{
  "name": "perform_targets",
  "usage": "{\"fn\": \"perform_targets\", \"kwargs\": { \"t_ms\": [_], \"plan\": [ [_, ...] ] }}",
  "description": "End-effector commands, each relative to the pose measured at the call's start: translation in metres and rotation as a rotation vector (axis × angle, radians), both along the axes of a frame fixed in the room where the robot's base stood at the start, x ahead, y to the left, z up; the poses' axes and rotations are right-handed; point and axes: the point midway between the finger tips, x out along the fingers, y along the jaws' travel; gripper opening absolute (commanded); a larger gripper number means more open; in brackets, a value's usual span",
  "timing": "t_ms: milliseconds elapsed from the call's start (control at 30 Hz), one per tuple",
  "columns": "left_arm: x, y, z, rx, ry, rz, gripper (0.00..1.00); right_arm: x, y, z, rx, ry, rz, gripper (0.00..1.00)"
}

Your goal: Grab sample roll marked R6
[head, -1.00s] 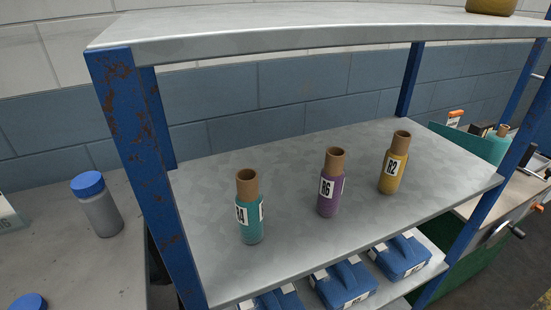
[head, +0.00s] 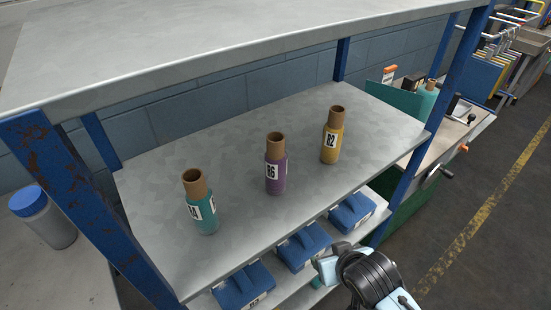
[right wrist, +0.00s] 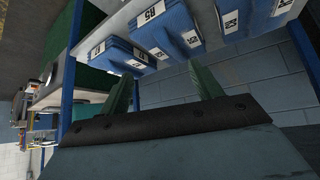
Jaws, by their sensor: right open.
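The roll marked R6 (head: 275,180) is purple with a brown core and stands upright in the middle of the grey shelf (head: 245,222). The teal roll (head: 207,216) stands to its left, with its label partly turned away. The yellow roll marked R2 (head: 329,150) stands to its right. My right arm comes in at the lower right of the head view, below and in front of this shelf. My right gripper's two green fingers (right wrist: 163,88) show spread and empty in the right wrist view. No roll shows there. My left gripper is not in view.
Blue boxes (head: 304,248) sit on the lower shelf, close to my right arm; labelled boxes (right wrist: 165,32) also show in the wrist view. A rusty blue post (head: 62,190) and the upper shelf (head: 190,52) frame the rolls. The shelf is clear between the rolls.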

Motion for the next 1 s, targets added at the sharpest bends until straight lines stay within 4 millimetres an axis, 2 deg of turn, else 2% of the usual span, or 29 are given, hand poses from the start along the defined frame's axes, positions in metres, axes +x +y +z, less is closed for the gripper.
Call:
{"fn": "perform_targets", "kwargs": {
  "t_ms": [33, 100, 267, 333, 500, 700, 833, 1000],
  "plan": [
    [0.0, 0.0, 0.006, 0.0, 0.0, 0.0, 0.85, 0.0, 0.006, 0.035, 0.014, -0.034, 0.005, 0.64],
    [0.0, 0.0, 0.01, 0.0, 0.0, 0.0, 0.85, -0.004, 0.012, 0.071, 0.031, -0.065, 0.009, 0.64],
    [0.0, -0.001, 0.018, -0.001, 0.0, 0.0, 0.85, -0.021, 0.02, 0.143, 0.069, -0.128, 0.018, 0.64],
    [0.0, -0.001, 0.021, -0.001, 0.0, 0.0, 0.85, -0.024, 0.027, 0.178, 0.091, -0.184, 0.035, 0.64],
    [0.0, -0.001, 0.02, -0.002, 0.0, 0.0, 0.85, -0.01, 0.055, 0.219, 0.131, -0.312, 0.084, 0.64],
    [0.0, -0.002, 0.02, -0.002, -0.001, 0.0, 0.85, -0.005, 0.077, 0.258, 0.17, -0.433, 0.138, 0.64],
    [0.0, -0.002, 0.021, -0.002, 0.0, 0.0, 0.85, -0.005, 0.084, 0.272, 0.185, -0.477, 0.159, 0.64],
    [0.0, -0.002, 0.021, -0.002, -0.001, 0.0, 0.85, 0.002, 0.089, 0.273, 0.19, -0.492, 0.166, 0.64]
  ]
}}
